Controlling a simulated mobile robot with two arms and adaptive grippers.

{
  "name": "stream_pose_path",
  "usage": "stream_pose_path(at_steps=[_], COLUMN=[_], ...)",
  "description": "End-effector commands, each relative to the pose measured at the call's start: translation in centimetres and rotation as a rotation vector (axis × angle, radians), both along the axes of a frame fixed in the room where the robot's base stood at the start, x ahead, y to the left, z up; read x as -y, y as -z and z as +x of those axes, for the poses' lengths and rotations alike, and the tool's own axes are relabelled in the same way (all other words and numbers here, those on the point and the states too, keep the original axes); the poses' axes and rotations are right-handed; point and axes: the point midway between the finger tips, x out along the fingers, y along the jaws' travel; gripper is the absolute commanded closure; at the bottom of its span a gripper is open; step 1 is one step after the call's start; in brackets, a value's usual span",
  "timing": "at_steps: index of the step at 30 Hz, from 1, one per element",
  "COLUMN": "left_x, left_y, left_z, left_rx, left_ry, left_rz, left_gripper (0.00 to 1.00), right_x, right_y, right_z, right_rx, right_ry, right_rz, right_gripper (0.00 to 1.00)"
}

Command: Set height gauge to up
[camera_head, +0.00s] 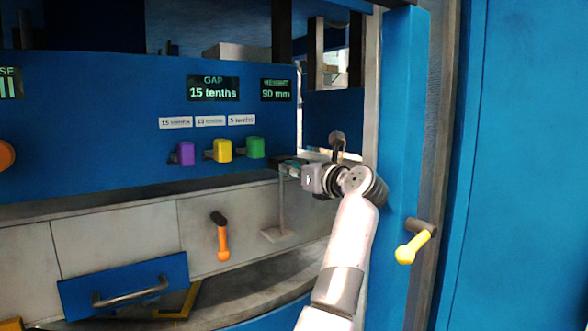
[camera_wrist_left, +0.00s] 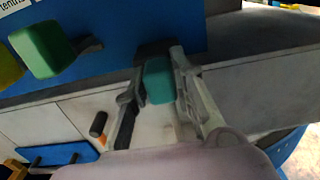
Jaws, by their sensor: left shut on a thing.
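A black HEIGHT display (camera_head: 276,90) on the blue panel reads 90 mm. A teal block (camera_wrist_left: 159,80) sits between the fingers of my left gripper (camera_wrist_left: 158,95) in the left wrist view. My left gripper (camera_head: 290,169) is shut on this block, close to the right end of the panel in the head view. A thin grey upright with a flat foot (camera_head: 278,234) stands below the gripper. Whether the teal block joins that upright is hard to see. My right gripper is not in view.
Purple (camera_head: 186,153), yellow (camera_head: 223,150) and green (camera_head: 255,147) blocks stick out from the panel left of the gripper. An orange lever (camera_head: 222,240) hangs below, and a yellow-handled lever (camera_head: 412,249) sticks out beside the blue post (camera_head: 402,120). A blue drawer front (camera_head: 75,296) is low left.

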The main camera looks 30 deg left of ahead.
Motion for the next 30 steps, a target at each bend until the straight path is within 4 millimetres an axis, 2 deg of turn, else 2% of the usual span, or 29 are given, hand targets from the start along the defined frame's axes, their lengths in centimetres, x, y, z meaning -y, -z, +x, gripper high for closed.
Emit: stream_pose_path(at_steps=[4, 9, 12, 16, 26, 27, 30], left_x=[0.0, 0.1, 0.1, 0.1, 0.1, 0.1, 0.1], left_y=[-2.0, -6.5, -8.4, -9.5, -9.9, -9.9, -9.8], left_z=[0.0, 0.0, 0.0, 0.0, 0.0, 0.0, 0.0], left_rx=[0.003, 0.003, 0.003, 0.000, 0.005, 0.005, 0.005], left_ry=[0.000, 0.002, 0.002, 0.002, 0.002, 0.002, 0.002], left_rz=[0.000, -0.001, 0.000, 0.001, 0.008, 0.008, 0.006], left_gripper=[1.00, 1.00, 1.00, 1.00, 1.00, 0.75, 0.68], right_x=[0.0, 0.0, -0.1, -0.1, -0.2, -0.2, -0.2], right_y=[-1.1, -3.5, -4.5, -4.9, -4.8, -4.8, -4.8], right_z=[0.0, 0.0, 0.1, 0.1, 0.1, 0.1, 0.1], right_rx=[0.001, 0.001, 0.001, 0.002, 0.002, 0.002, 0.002], right_ry=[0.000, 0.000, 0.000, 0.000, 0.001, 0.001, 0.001], right_rz=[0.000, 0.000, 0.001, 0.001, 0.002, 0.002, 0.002], right_gripper=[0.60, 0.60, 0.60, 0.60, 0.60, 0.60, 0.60])
